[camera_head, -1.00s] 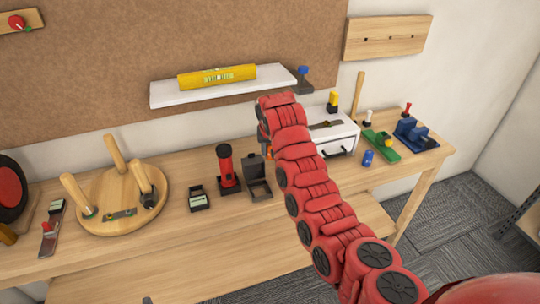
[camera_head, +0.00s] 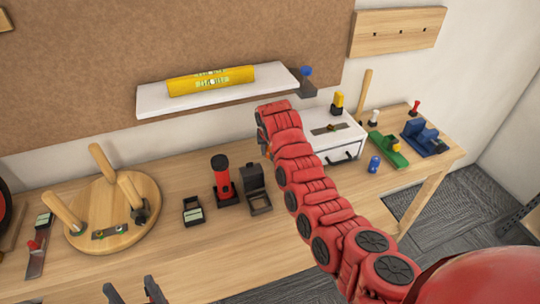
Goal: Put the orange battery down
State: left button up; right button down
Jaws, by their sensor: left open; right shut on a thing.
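My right arm crosses the view from the lower right, and its wrist hides most of my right gripper (camera_head: 265,146) above the bench. A sliver of orange shows there, beside the wrist; it fits the orange battery (camera_head: 264,152), which the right gripper is shut on. Most of the battery is hidden. Below it stands a black open-lidded box (camera_head: 257,188) on the bench. My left gripper (camera_head: 133,292) shows at the bottom edge, its two dark fingers apart and empty.
A red-and-black torch-like thing (camera_head: 222,180) and a small black device (camera_head: 193,211) stand left of the box. A round stool-like wooden piece (camera_head: 85,232) lies further left. A white drawer box (camera_head: 340,155) and blue cylinder (camera_head: 374,163) are right. The bench front (camera_head: 210,255) is clear.

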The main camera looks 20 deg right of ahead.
notch_tip(320, 180, down, 4)
jog(key=shift+r+p, duration=0.15)
jog(key=shift+p, duration=0.35)
jog(key=shift+f, duration=0.25)
jog(key=shift+c, duration=2.4)
grip_release()
jog(key=shift+r, duration=0.15)
